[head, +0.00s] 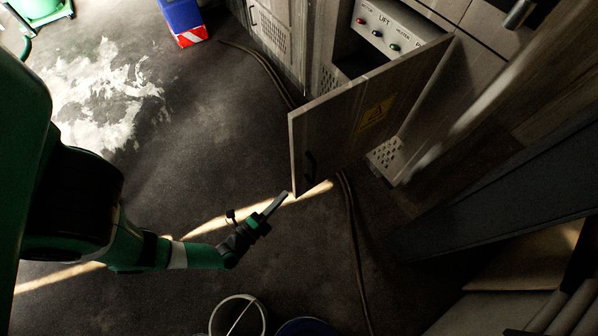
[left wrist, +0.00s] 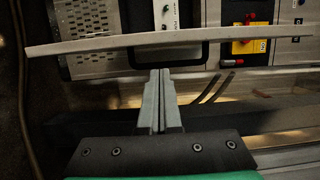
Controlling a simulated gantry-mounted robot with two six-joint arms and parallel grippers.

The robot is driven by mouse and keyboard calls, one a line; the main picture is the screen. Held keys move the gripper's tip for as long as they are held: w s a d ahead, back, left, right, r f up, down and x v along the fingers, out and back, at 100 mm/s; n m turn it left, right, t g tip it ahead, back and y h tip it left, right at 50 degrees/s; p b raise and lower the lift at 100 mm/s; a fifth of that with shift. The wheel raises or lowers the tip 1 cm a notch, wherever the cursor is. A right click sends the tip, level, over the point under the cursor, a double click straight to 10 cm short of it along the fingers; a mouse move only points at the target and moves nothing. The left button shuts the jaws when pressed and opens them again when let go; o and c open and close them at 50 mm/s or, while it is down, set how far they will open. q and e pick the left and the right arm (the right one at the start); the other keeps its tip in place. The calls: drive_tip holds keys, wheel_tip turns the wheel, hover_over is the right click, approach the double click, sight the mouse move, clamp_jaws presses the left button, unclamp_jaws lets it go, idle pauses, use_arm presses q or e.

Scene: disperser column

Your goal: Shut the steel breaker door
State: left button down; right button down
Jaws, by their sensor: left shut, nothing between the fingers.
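The steel breaker door (head: 365,115) stands swung open from its cabinet in the head view, with a yellow warning label and a dark handle on its face. Behind it, the open compartment shows a switch panel (head: 390,30) with red, blue and green buttons. My left gripper (head: 281,199) is shut and empty, just off the door's free lower corner. In the left wrist view the closed fingers (left wrist: 158,78) point at the door's edge (left wrist: 200,38), which crosses the picture as a pale bar. I cannot tell whether they touch it. My right gripper is not in view.
Dark cables (head: 352,240) run along the floor by the door. A white bucket (head: 238,316) and a blue one (head: 306,327) stand at the bottom. The floor left of the door is clear, with a pale stain.

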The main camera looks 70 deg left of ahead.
use_arm(q)
drive_tip(key=s, duration=0.1)
drive_tip(key=b, duration=0.4)
hover_over(300, 179)
drive_tip(key=d, duration=0.2)
drive_tip(key=shift+s+d+f, duration=0.2)
drive_tip(key=shift+s+f, duration=0.1)
drive_tip(key=shift+s, duration=0.05)
